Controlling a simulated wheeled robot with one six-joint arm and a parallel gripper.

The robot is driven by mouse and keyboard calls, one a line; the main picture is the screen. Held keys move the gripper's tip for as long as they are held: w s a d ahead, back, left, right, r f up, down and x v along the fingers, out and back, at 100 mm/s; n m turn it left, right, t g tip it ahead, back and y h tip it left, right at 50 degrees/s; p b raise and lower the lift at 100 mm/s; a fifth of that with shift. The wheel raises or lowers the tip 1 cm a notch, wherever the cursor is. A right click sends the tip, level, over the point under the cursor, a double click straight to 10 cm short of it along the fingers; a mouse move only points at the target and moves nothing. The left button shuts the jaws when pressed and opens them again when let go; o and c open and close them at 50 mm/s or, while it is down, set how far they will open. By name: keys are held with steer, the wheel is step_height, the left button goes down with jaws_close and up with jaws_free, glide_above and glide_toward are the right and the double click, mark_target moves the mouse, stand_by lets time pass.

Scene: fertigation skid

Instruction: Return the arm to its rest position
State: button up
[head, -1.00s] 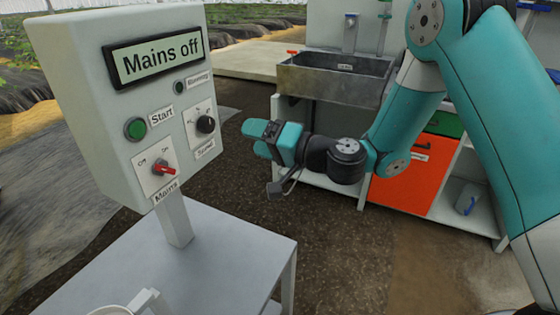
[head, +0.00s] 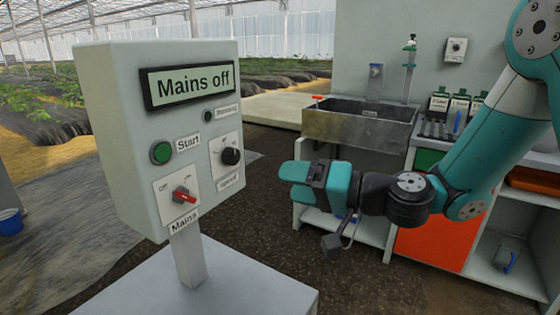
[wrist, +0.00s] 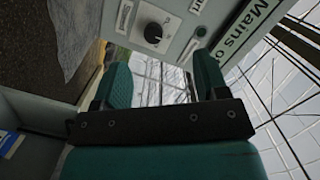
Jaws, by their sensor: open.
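My gripper (head: 292,182) is in the middle of the head view, to the right of the control box and apart from it. Its teal fingers point left toward the box. In the wrist view the two fingers (wrist: 165,85) stand apart with nothing between them. The control box (head: 112,140) is pale grey on a post, and its display (head: 192,84) reads "Mains off". It has a green Start button (head: 161,153), a red Mains switch (head: 184,195) and a black knob (head: 230,156), which also shows in the wrist view (wrist: 153,32).
A grey table (head: 215,290) stands under the control box. Behind my arm is a sink (head: 345,122) on a bench with an orange panel (head: 430,243) and several bottles (head: 458,104). A blue bucket (head: 10,222) is at the far left. Dark floor lies between box and bench.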

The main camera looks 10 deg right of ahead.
steer(key=s+a+n+g+h, duration=0.25)
steer(key=s+n+g, duration=0.25)
steer(key=s, duration=0.4)
steer(key=s+d+f+n+g+h, duration=0.1)
steer(key=s+d+g+h, duration=0.1)
steer(key=s+d+h, duration=0.35)
steer(key=s+d+f+n+g+h, duration=0.1)
steer(key=s+d+g+h, duration=0.15)
steer(key=s, duration=0.65)
step_height(320, 180, up, 16)
steer(key=p, duration=1.5)
steer(key=shift+w+d+m+t+p, duration=0.25)
steer(key=shift+d+m+t+p, duration=0.1)
steer(key=shift+d, duration=0.1)
